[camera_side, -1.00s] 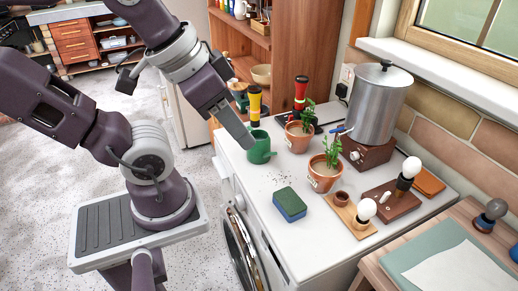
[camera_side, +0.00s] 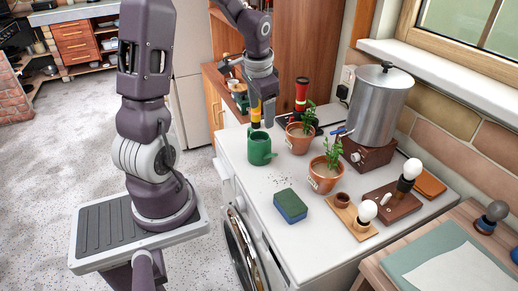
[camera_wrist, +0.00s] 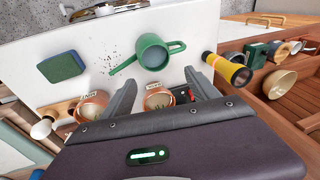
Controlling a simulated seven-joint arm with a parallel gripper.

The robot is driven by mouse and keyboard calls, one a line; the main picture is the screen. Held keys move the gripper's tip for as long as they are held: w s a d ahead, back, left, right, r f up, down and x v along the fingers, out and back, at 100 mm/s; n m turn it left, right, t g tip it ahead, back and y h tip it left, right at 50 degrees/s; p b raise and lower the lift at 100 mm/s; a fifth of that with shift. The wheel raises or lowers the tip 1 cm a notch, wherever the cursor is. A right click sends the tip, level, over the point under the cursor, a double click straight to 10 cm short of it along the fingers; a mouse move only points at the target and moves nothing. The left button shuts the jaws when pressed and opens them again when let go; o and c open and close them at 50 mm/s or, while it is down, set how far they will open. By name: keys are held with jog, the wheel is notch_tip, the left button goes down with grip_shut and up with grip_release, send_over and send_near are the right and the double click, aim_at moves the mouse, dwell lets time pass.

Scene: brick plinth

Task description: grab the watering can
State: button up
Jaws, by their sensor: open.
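The green watering can (camera_side: 260,149) stands upright near the far left edge of the white worktop. In the wrist view the can (camera_wrist: 152,54) shows from above, its spout pointing left and its handle right. My gripper (camera_side: 267,112) is above and behind the can, close to the yellow torch. In the wrist view the open, empty jaws (camera_wrist: 163,88) point toward the can, which lies beyond the fingertips, not between them. Exact height above the can is hard to tell.
A yellow torch (camera_side: 255,112) stands right behind the can. Two potted plants (camera_side: 300,136) (camera_side: 323,176) stand to its right. A metal pot (camera_side: 378,105) and red torch (camera_side: 301,94) are farther back.

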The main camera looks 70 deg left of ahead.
aim_at(251, 132)
jog(key=shift+g, duration=0.3)
jog(key=a+f, duration=0.4)
jog(key=f, duration=0.1)
jog(key=s+a+f, duration=0.1)
jog(key=a+f, duration=0.1)
jog(key=shift+f, duration=0.15)
jog(key=x, duration=0.7)
jog(key=shift+d, duration=0.25)
jog(key=shift+w, duration=0.1)
grip_shut()
